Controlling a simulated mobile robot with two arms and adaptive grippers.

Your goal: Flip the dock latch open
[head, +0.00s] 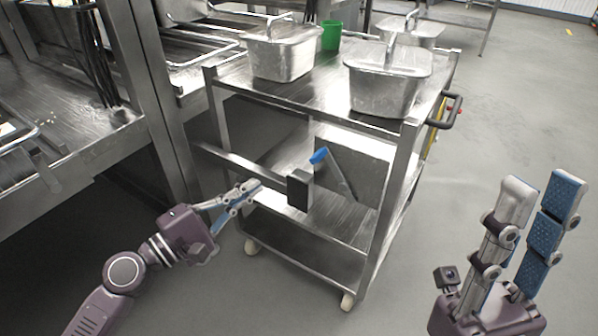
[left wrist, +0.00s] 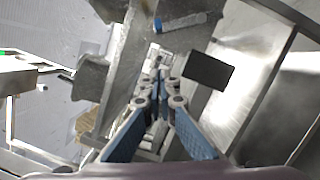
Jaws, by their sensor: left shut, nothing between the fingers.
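The dock latch is a grey lever (head: 338,176) with a blue tip (head: 318,156), tilted up to the left beside a dark block at the end of a metal bar. In the left wrist view the lever (left wrist: 187,22) shows near the top, its blue tip (left wrist: 158,24) at its left end. My left gripper (head: 256,186) is shut and empty, left of the dark block (head: 299,190) and apart from the lever. In its wrist view the fingertips (left wrist: 158,72) are together, below the blue tip. My right gripper (head: 543,184) is open and empty, right of the cart.
The metal bar (head: 240,163) runs from the counter side to the block, in front of the cart (head: 395,160). Lidded metal pans (head: 283,55) and a green cup (head: 331,36) stand on the cart's top. The floor right of the cart is clear.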

